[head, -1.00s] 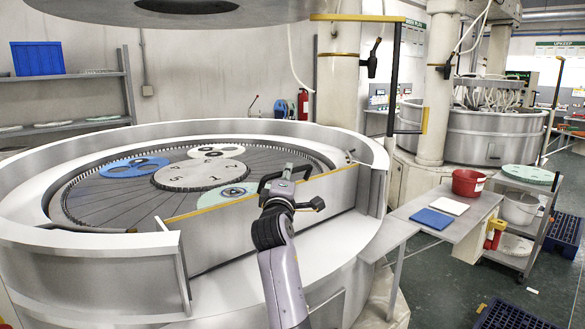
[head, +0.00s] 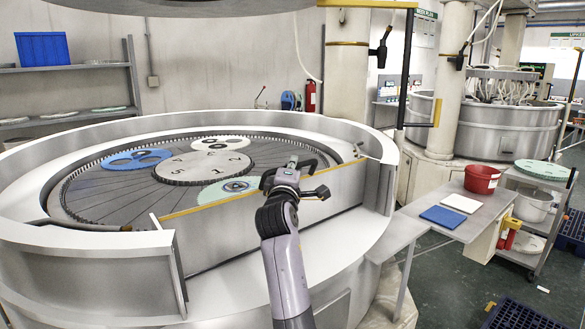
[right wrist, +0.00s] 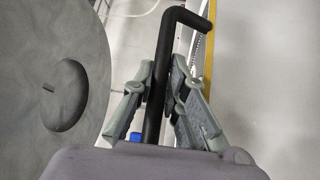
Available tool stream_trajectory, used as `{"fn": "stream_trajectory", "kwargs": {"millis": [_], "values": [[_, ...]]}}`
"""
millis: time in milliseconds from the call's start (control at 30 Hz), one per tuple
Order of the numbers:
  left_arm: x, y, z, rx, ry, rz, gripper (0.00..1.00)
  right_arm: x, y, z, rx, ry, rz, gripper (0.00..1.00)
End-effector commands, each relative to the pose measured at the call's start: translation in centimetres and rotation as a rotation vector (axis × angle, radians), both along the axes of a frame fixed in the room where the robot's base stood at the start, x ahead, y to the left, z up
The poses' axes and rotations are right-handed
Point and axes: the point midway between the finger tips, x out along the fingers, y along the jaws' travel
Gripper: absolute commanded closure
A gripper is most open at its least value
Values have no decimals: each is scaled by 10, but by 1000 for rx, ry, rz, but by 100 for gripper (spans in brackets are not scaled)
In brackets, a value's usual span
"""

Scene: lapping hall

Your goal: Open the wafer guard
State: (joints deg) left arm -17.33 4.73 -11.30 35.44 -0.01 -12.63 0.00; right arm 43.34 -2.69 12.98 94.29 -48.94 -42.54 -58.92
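The wafer guard (head: 330,196) is a flat grey panel with a yellow top edge, standing upright across the front of the round lapping machine. A black bent bar, probably its handle (right wrist: 157,75), shows in the right wrist view. My right gripper (head: 291,176) is at the guard's top edge in the head view. In the right wrist view its fingers (right wrist: 161,85) stand either side of the bar, with a narrow gap visible on the right side. Contact on the left side is unclear. My left gripper is not in view.
Behind the guard lies the round plate (head: 120,200) with blue, white and green carriers. The machine's pale rim (head: 60,165) surrounds it. A side shelf (head: 408,212) at right holds blue and white pads and a red bucket (head: 481,179). A black post (head: 407,70) stands behind.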

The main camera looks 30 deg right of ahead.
Motion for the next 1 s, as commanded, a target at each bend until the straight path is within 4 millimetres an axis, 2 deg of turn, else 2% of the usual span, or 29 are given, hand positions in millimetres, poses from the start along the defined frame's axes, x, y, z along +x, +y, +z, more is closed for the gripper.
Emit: {"fn": "stream_trajectory", "kwargs": {"millis": [167, 800, 1000], "values": [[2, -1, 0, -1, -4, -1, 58, 0, 0, 0, 0, 0, 0, 100], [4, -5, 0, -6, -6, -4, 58, 0, 0, -1, -1, 1, 0, 100], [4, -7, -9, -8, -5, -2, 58, -8, -10, -5, 0, -30, -3, 100]]}}
